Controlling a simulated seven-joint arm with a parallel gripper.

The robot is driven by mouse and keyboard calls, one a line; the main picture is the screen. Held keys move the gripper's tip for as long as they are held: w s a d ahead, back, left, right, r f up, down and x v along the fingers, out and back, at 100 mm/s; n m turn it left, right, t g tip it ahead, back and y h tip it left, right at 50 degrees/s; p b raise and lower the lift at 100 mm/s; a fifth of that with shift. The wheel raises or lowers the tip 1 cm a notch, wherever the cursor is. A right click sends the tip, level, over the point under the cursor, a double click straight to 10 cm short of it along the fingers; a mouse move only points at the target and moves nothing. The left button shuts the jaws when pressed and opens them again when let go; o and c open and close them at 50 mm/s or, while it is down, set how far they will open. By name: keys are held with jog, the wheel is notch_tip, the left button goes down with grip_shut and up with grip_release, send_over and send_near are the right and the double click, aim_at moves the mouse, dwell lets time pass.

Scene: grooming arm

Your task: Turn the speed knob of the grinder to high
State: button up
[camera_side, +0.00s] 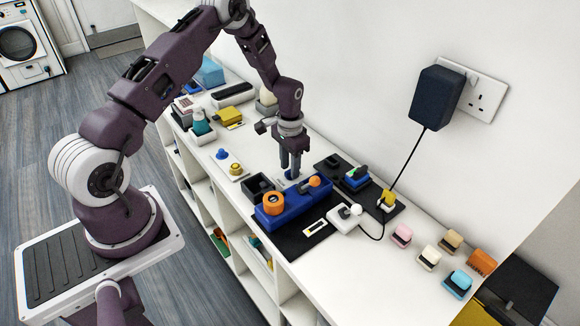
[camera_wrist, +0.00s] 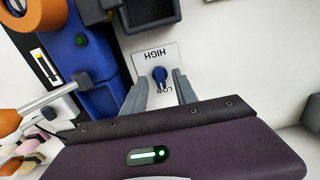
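The speed knob (camera_wrist: 160,75) is small and blue, on a white plate (camera_wrist: 143,57) marked HIGH and LOW, seen upside down in the wrist view. Its narrow grip seems to point toward LOW. My gripper (camera_wrist: 157,78) is open, one finger on each side of the knob, with a gap on both sides. In the side view my gripper (camera_side: 291,174) points straight down over the plate and largely hides the knob. The blue grinder (camera_side: 284,212), with an orange wheel (camera_side: 273,203) and an orange ball (camera_side: 314,181), stands just beside the plate; its body (camera_wrist: 90,55) shows at left in the wrist view.
An open black box (camera_side: 258,188) sits close to my gripper. A white device with a ball-topped lever (camera_side: 345,216) and a black mat with a blue block (camera_side: 355,179) lie to the right. Several small coloured brushes stand farther right. A plug (camera_side: 437,98) hangs on the wall.

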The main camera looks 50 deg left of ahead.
notch_tip(320, 180, up, 7)
jog(key=shift+f, duration=0.1)
jog(key=s+d+r+t, duration=0.1)
jog(key=s+d+r, duration=0.3)
jog(key=r, duration=0.6)
jog(key=s+d+r+t, duration=0.1)
jog(key=s+d+r, duration=0.2)
jog(key=r, duration=0.8)
jog(key=s+d+r+t, duration=0.1)
jog(key=s+d+r, duration=0.1)
jog(key=s, duration=0.5)
jog(key=s+d+r+t, duration=0.1)
jog(key=s+d+r, duration=0.1)
jog(key=s, duration=0.5)
jog(key=s+d+r+t, duration=0.1)
jog(key=s+d+r, duration=0.1)
jog(key=s, duration=0.5)
jog(key=shift+d+r+t, duration=0.3)
jog(key=shift+d, duration=0.3)
